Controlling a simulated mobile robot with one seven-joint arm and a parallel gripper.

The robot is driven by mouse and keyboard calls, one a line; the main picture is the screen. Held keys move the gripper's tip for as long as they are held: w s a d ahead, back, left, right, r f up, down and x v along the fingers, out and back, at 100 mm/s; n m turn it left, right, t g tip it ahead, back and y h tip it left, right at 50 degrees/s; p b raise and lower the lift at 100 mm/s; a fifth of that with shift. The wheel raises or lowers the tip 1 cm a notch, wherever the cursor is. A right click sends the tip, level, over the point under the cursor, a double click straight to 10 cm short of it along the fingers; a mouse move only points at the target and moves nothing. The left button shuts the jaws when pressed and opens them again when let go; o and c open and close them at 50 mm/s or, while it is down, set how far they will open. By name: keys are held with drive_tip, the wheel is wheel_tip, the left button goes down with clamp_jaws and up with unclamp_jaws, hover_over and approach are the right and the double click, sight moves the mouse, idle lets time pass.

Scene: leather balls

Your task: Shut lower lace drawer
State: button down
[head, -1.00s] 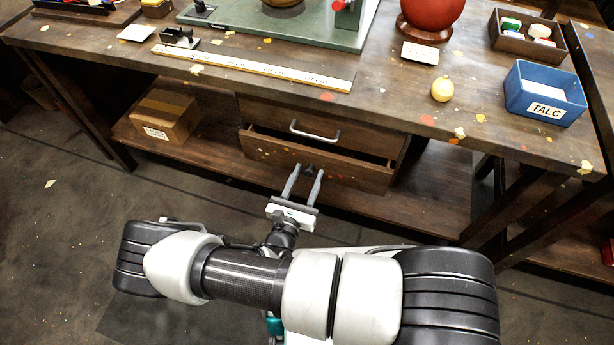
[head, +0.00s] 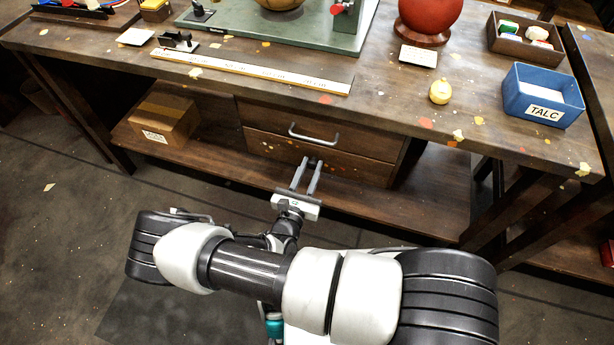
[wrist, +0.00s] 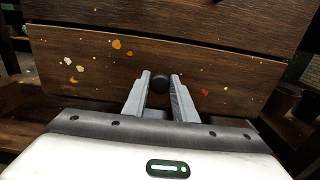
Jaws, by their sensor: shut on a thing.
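The lower drawer (head: 345,166) is a dark wooden front under the workbench, below the upper drawer (head: 350,136) with its grey bar handle (head: 313,132). Its front looks flush with the upper drawer in the head view, with no open gap seen. My gripper (head: 311,166) reaches to the lower drawer's front, its two fingers on either side of a dark round knob. In the wrist view the fingers (wrist: 160,85) are closed about the knob (wrist: 160,84) on the paint-flecked lower drawer front (wrist: 220,76). The drawer's inside is hidden.
The lower shelf (head: 425,205) extends below the drawers. A cardboard box (head: 165,118) stands on it at left. The benchtop above holds a wooden ruler (head: 250,70), a yellow ball (head: 440,91) and a blue TALC box (head: 543,100). Floor in front is clear.

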drive_tip(key=shift+w+r, duration=0.1)
drive_tip(key=shift+w, duration=0.05)
drive_tip(key=c, duration=1.5)
unclamp_jaws()
drive_tip(key=shift+w+d, duration=0.1)
drive_tip(key=p+v, duration=0.1)
drive_tip(key=v, duration=1.6)
drive_tip(key=shift+s, duration=0.25)
